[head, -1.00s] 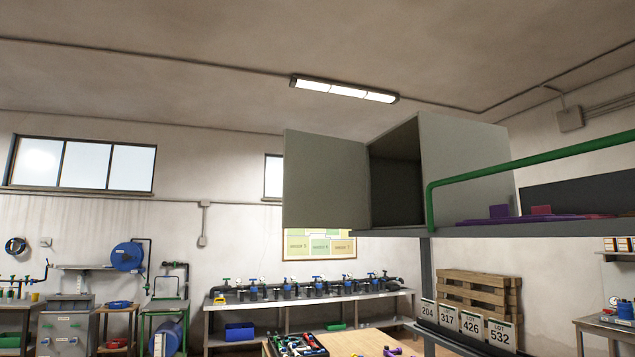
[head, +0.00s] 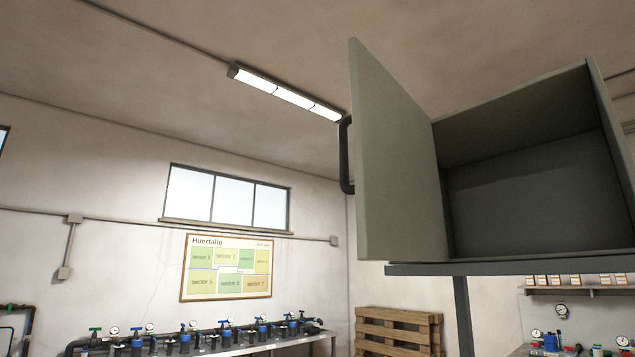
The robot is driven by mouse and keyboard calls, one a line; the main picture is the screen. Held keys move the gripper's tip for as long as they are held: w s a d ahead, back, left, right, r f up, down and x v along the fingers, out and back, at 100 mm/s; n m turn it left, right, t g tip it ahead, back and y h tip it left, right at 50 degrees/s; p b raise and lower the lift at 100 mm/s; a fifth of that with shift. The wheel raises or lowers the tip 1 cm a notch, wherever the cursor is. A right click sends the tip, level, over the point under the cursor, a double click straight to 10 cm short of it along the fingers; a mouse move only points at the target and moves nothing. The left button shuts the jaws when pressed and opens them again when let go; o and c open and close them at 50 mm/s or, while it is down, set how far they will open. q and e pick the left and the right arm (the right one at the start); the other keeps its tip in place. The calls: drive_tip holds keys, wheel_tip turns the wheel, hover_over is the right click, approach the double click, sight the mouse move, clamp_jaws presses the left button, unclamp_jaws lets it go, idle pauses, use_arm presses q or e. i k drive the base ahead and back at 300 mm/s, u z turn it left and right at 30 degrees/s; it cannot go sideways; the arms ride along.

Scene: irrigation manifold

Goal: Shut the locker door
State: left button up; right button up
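The locker (head: 535,185) is a grey box on a raised shelf at the right of the head view, seen from below. Its door (head: 392,160) stands wide open, hinged at the locker's left side and swung out towards me. A dark bar handle (head: 346,155) is on the door's outer face, on the left. The part of the inside that I see looks empty. Neither of my grippers is in view.
The dark shelf edge (head: 510,268) runs under the locker, with a post (head: 463,315) below it. Wooden pallets (head: 398,330) stand by the back wall. A bench with pipes and valves (head: 200,340) is at the lower left. The air left of the door is clear.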

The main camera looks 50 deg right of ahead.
sight(396, 189)
drive_tip(key=i, duration=1.25)
drive_tip(key=z, duration=3.25)
drive_tip(key=k, duration=1.2)
drive_tip(key=z, duration=0.6)
drive_tip(key=i, duration=0.75)
drive_tip(key=z, duration=0.05)
